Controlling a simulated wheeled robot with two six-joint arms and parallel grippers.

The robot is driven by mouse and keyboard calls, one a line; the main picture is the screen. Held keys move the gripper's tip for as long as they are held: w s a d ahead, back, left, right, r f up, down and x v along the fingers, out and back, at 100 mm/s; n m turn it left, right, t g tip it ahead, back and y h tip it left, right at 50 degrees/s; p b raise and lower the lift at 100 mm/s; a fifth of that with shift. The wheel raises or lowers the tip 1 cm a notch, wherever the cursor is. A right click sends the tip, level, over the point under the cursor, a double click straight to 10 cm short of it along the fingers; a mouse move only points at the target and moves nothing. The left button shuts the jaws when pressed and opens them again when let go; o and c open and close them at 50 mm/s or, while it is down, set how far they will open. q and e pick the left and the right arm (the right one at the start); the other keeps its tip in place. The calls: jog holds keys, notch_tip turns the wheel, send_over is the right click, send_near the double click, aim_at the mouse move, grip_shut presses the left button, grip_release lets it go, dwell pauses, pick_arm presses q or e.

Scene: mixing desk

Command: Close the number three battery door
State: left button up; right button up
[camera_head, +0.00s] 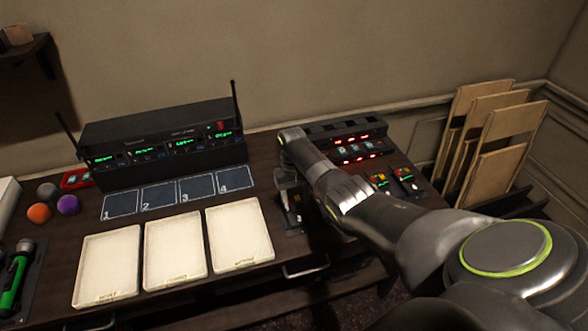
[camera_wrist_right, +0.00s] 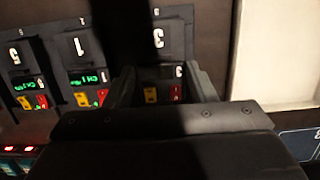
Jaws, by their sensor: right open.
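My right gripper (camera_head: 288,196) points down at the desk, between the white trays and the lit devices. In the right wrist view its two fingers (camera_wrist_right: 163,88) are apart, one on each side of a dark unit marked 3 (camera_wrist_right: 165,72), with a yellow and a red part showing. I cannot tell whether the fingers touch it. A unit marked 1 (camera_wrist_right: 78,45) with a lit green display stands to its left, and another unit (camera_wrist_right: 14,58) beyond that. The battery door of number three cannot be made out; the gripper and its shadow cover much of the unit. My left gripper is not in view.
The white trays (camera_head: 239,234) lie left of my right gripper, below the numbered blue squares (camera_head: 199,188). A black receiver rack (camera_head: 163,147) with antennas stands behind them. A rack with red lights (camera_head: 345,140) is at the back right. Colored balls (camera_head: 40,212) are at far left.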

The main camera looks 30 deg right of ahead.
aim_at(293, 203)
notch_tip(293, 203, up, 15)
jog(key=w+b, duration=0.1)
jog(key=w, duration=0.1)
jog(key=shift+w+d, duration=0.35)
jog(key=shift+f, duration=0.2)
